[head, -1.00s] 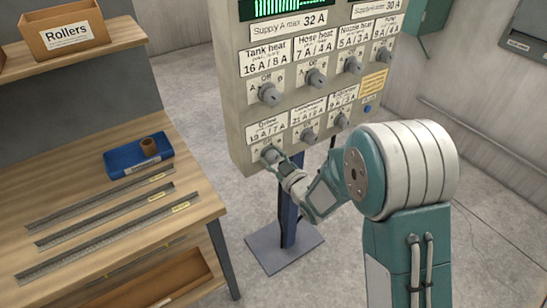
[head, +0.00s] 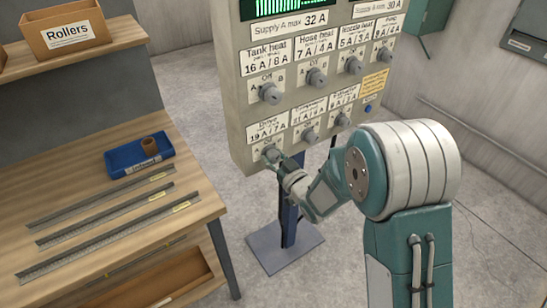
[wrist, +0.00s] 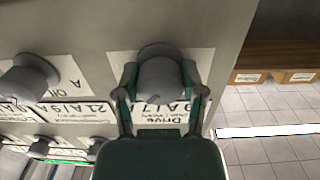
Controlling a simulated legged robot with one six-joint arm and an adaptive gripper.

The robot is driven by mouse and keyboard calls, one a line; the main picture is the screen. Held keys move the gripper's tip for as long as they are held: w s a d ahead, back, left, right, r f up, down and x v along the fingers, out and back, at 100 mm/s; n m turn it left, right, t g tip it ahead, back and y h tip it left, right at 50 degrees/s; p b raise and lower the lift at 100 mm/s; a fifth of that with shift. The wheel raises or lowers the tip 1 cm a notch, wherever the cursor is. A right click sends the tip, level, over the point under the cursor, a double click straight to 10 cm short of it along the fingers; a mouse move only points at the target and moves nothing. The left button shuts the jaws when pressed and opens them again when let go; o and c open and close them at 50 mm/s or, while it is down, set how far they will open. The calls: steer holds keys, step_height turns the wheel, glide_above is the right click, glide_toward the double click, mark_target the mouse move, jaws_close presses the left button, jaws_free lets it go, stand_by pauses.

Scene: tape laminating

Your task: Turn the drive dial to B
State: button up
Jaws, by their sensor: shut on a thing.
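The drive dial (head: 271,155) is a grey knob at the lower left of the beige control panel (head: 238,120), under a label reading "Drive 19 A / 7 A". In the wrist view the drive dial (wrist: 160,78) sits between the two fingers of my gripper (wrist: 161,90), which is shut on it. The Drive label (wrist: 160,128) shows upside down behind the fingers. The gripper (head: 275,160) hides part of the dial in the head view, and I cannot tell which letter the dial points to.
Other dials, such as the tank heat dial (head: 269,94) and a neighbouring lower dial (head: 309,134), are close by. A wooden bench (head: 110,225) with metal strips and a blue tray (head: 138,158) stands at the left. The panel stands on a blue post (head: 289,222).

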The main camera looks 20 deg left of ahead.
steer(key=o, duration=1.2)
steer(key=shift+a, duration=0.1)
steer(key=shift+c, duration=0.2)
steer(key=v, duration=1.1)
steer(key=shift+s+d, duration=0.3)
steer(key=shift+f, duration=0.15)
